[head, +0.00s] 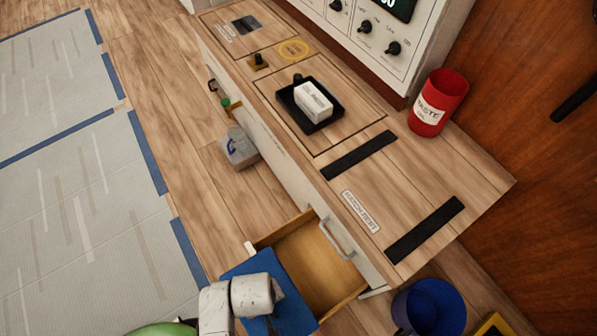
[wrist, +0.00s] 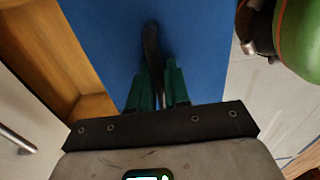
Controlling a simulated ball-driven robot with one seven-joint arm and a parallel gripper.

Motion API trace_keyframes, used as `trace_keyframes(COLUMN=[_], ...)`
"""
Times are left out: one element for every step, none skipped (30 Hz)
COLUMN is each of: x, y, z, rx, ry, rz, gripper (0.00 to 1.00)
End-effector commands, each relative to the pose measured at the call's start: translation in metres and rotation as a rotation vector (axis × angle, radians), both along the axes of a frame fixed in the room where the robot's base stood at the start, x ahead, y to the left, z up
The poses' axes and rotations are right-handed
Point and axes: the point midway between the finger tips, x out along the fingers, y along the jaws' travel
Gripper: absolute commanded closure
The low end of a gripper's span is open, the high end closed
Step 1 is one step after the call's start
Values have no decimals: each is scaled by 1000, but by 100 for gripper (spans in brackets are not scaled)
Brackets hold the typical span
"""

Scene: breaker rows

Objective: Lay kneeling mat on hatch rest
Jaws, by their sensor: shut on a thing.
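The kneeling mat (head: 246,268) is a flat blue slab over the left part of the open drawer, partly hidden by my arm. It also fills the middle of the wrist view (wrist: 205,35). My gripper (wrist: 158,72) has green fingers shut on the mat's dark handle (wrist: 152,42). In the head view the fingers are hidden behind my wrist. I cannot tell whether the mat touches the drawer. The hatch rest is two black strips (head: 359,155) (head: 426,229) on the wooden bench top, with a label (head: 361,211) beside them. Bare wood lies between the strips.
A red waste bin (head: 437,102) stands behind the strips. A black tray (head: 334,116) holds a white box (head: 313,101). A blue bucket (head: 429,308) stands below the bench's near end.

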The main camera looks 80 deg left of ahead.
Motion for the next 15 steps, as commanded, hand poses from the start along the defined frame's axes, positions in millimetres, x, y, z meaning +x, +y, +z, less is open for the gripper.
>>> trace_keyframes(x=[2,6,10,13,16,19,22,25,31,36,40,45,49,55,63], y=[0,-3,-5,-7,-10,-12,-14,-17,-20,-23,-26,-30,-33,-36,-41], z=[1,2,4,5,6,7,8,9,12,13,15,17,18,21,24], rx=[1,1,1,1,1,1,1,0,1,1,0,0,0,1,3], ry=[0,0,0,0,0,0,0,-1,0,0,-1,-1,-1,0,-1], rz=[-6,-24,-42,-55,-68,-85,-97,-110,-136,-155,-174,-198,-217,-242,-277], gripper=[100,100,100,100,100,100,100,100,100,100,100,100,100,100,100])
